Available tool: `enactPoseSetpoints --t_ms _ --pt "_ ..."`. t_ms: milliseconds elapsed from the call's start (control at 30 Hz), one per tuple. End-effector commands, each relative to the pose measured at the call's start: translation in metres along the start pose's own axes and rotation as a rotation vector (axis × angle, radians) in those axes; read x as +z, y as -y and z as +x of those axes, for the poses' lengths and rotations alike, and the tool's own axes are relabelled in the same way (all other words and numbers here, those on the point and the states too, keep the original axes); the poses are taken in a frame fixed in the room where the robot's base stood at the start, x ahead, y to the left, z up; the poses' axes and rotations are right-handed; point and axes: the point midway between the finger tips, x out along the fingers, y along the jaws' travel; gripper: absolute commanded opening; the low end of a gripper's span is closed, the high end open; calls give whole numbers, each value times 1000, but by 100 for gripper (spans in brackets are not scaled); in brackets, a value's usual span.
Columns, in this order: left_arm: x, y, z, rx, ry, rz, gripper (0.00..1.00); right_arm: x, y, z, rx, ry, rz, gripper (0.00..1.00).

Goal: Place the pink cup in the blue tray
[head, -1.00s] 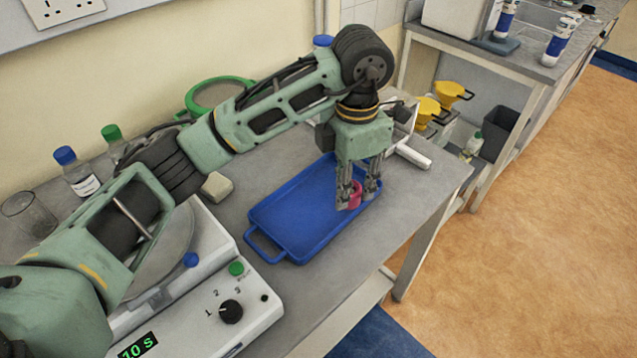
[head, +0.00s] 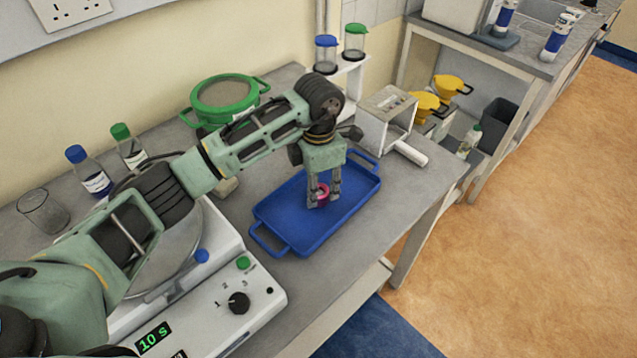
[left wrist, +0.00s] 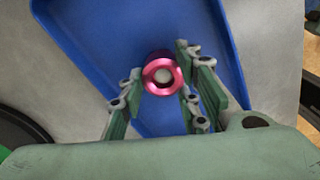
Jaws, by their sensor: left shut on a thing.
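The blue tray (head: 290,237) lies on the grey bench with a handle at each end, and it also fills much of the left wrist view (left wrist: 85,45). My left gripper (head: 323,197) points down over the middle of the tray. It is shut on the small pink cup (head: 322,190), which sits between its fingers. In the left wrist view the cup (left wrist: 162,72) shows its round pink rim and pale centre against the blue tray floor. I cannot tell whether the cup's base touches the tray. My right gripper is not in view.
A white device with a dial (head: 180,318) stands at the front left of the bench. A green-rimmed round container (head: 224,96), bottles (head: 88,178) and a glass beaker (head: 44,213) are behind. A white box (head: 384,118) stands beyond the tray. Open floor lies right.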

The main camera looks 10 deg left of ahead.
Motion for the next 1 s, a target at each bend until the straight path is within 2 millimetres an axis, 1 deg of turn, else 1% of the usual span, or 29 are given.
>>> enactPoseSetpoints --t_ms 67,200,233,433,567,700,800,867,967,1000 --pt "0 0 0 0 1 0 2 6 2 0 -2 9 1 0" --pt "0 0 4 0 0 0 2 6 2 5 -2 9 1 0" --pt "0 0 3 -1 0 0 33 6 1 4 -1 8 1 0" --pt "0 0 3 -1 0 0 50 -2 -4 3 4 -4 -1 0" --pt "0 0 3 -1 -1 0 50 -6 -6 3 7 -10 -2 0" --pt "0 0 2 -1 -1 0 50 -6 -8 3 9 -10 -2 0" --pt "0 0 -2 -1 0 0 50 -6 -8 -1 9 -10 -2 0" --pt "0 0 -5 1 2 0 50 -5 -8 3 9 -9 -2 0" --pt "1 -1 -20 4 4 0 50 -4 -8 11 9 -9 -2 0" --pt "1 -2 -29 5 3 0 50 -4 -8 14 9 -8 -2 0"
